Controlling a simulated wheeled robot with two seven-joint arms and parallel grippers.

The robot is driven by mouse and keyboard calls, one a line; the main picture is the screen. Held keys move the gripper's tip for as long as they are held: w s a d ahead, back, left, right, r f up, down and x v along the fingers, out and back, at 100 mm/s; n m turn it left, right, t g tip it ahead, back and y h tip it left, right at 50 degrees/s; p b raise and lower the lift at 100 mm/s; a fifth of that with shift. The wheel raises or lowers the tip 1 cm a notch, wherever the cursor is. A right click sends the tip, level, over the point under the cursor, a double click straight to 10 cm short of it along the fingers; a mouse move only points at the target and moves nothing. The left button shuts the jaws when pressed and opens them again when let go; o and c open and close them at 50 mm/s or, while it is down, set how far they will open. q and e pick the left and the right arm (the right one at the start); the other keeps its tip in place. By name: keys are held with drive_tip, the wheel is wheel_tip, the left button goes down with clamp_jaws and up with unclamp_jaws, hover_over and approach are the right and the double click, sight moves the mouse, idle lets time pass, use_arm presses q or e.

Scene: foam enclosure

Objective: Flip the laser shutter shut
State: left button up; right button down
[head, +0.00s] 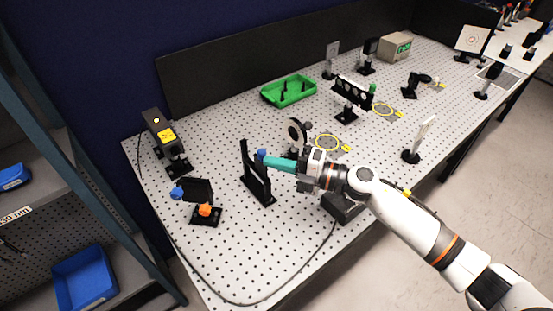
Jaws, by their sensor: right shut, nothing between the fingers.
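The laser (163,130) is a black box with a yellow warning label, on a post at the left of the perforated table. In front of it stands a black flap-like plate (199,188) with a blue knob at its left and an orange knob (206,210) at its base. To the right stands an upright black frame (250,178) with a blue knob (262,153) near its top. I cannot tell for sure which is the shutter. My right gripper (266,161) is shut and empty, its teal fingertips close beside the frame's blue knob; contact is unclear. My left gripper is out of view.
A round optic (296,132) stands just behind my right gripper. A green tray (288,91), a multi-hole black holder (352,94) and a white plate on a post (420,139) stand farther off. A black cable (246,303) loops along the front edge.

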sight(264, 150)
idle(0.3)
drive_tip(key=w+a, duration=0.1)
drive_tip(key=w, duration=0.1)
drive_tip(key=w+a+b, duration=0.1)
drive_tip(key=w+a, duration=0.1)
drive_tip(key=shift+r, duration=0.15)
idle(0.3)
